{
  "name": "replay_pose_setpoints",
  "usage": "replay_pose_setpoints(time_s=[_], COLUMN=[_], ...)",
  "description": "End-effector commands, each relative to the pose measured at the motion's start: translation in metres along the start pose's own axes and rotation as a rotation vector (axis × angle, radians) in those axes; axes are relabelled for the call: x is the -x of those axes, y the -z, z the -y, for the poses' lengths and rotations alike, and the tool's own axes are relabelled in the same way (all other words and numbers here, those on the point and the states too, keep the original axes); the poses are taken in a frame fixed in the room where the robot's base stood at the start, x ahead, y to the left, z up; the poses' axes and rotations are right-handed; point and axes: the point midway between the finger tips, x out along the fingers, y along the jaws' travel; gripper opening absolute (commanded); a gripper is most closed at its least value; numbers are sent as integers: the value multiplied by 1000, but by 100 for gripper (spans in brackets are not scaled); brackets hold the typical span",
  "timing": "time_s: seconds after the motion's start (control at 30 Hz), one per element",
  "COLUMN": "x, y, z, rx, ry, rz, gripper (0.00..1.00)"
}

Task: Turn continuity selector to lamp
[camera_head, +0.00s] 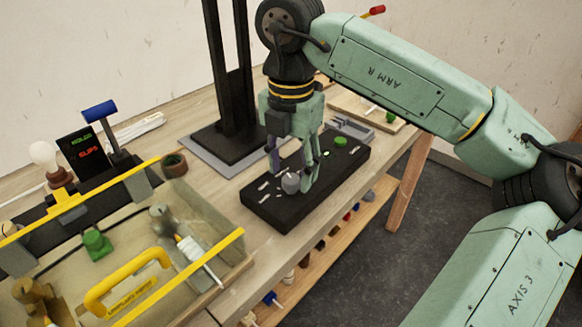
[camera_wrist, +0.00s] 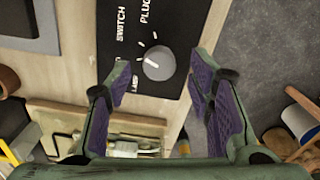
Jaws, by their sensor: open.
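The continuity selector is a round grey knob (camera_head: 291,183) on a black box (camera_head: 268,206) on the bench. In the wrist view the knob (camera_wrist: 158,63) carries a white pointer mark. White labels on the box read SWITCH and PLUG, and a smaller label near the knob's lower left is hard to read, perhaps LAMP. My gripper (camera_head: 291,178) points down over the box, around or just above the knob. In the wrist view my gripper (camera_wrist: 160,85) has its purple-padded fingers spread on either side of the knob, apart from it.
A green button (camera_head: 341,141) and a small lit green light sit at the box's far end. A clear-walled tray with a yellow handle (camera_head: 128,280) stands at the left front. A black column (camera_head: 228,80) rises behind the box. A bulb (camera_head: 43,154) stands at the far left.

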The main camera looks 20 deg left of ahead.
Motion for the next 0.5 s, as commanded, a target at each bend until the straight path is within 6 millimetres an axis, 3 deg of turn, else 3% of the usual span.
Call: replay_pose_setpoints(time_s=[0.2,0.5], x=[-15,-16], y=[0,0], z=[0,0], rx=[1,1], ry=[-2,-2], rz=[0,0], gripper=[48,45])
